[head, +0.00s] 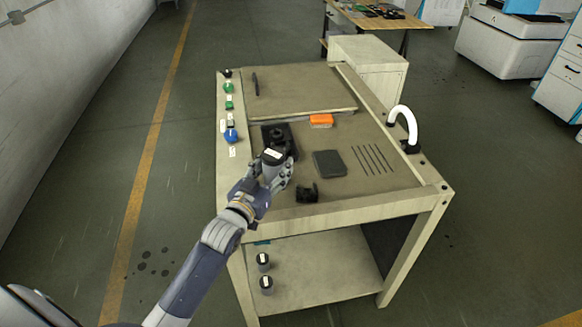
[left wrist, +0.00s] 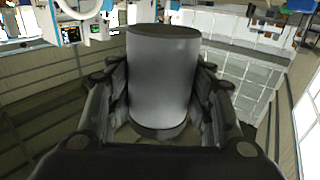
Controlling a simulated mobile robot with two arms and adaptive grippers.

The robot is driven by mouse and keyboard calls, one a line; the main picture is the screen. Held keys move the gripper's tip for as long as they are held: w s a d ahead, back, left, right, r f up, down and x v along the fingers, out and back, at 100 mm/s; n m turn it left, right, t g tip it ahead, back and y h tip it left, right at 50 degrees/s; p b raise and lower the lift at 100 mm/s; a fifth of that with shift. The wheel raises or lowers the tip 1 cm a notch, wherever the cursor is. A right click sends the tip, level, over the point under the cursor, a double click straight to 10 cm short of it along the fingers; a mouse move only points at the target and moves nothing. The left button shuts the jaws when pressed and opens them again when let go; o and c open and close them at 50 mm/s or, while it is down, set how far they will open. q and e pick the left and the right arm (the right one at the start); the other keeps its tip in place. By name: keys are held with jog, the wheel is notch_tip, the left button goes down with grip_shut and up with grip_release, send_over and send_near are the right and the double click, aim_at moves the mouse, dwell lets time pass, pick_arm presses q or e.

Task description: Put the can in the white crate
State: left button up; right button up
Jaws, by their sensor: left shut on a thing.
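My left gripper (head: 275,170) is over the near left part of the workbench and is shut on a can (head: 272,156). The can has a dark rim and a pale patch on its top in the head view. In the left wrist view the can (left wrist: 164,80) is a smooth grey cylinder with dark ends, standing between the two fingers of the left gripper (left wrist: 160,110). The fingers press on its sides. I cannot make out a white crate in either view. My right gripper is not in view.
On the workbench (head: 330,210) are a black fixture (head: 279,136), an orange block (head: 321,120), a dark flat block (head: 329,163), a small black clamp (head: 308,193) and thin rods (head: 370,159). A white curved pipe (head: 405,122) rises at right. Two dark cylinders (head: 265,272) stand below.

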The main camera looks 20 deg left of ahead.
pick_arm(q)
notch_tip(320, 180, down, 8)
jog(key=shift+d+f, duration=0.1)
jog(key=shift+f, duration=0.1)
dwell(0.3)
jog(key=shift+f, duration=0.2)
jog(key=o, duration=0.8)
jog(key=shift+c, duration=0.2)
jog(key=shift+r, duration=0.1)
